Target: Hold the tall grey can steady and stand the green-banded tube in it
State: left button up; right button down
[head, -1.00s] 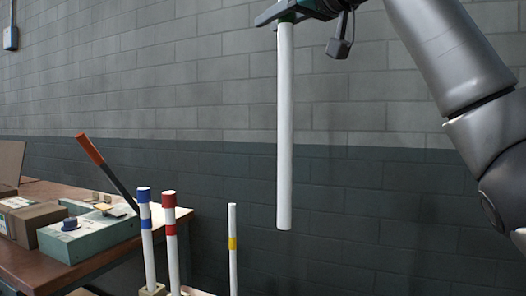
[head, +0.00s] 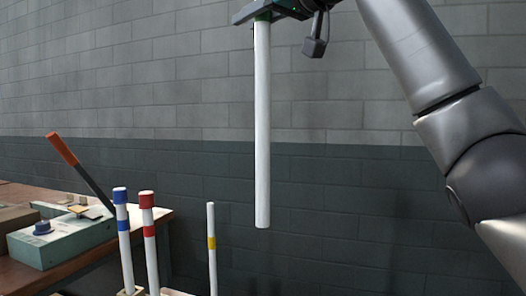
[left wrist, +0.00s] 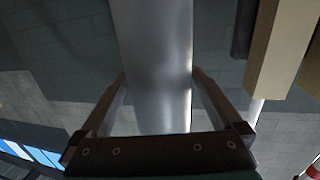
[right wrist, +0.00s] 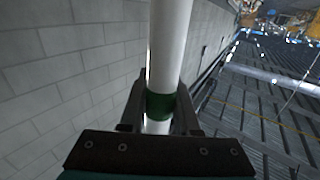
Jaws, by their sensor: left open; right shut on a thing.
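The green-banded tube (head: 262,130) is long and white and hangs nearly upright in the head view. My right gripper (head: 264,16) is shut on it at its upper end. In the right wrist view the green band (right wrist: 160,104) sits between the fingers of the right gripper (right wrist: 159,112). The tube's lower end hangs free in the air. The tall grey can (left wrist: 158,65) fills the middle of the left wrist view. My left gripper (left wrist: 160,80) is open, with one finger on each side of the can; I cannot tell whether they touch it. The can and left gripper are outside the head view.
Tubes with blue (head: 120,210) and red (head: 147,215) bands and a thinner yellow-banded tube (head: 211,243) stand at lower left. A green box (head: 62,240) with an orange-handled lever lies on the wooden table (head: 95,258). A block wall (head: 380,200) is behind.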

pick_arm(q)
jog(key=c, duration=1.3)
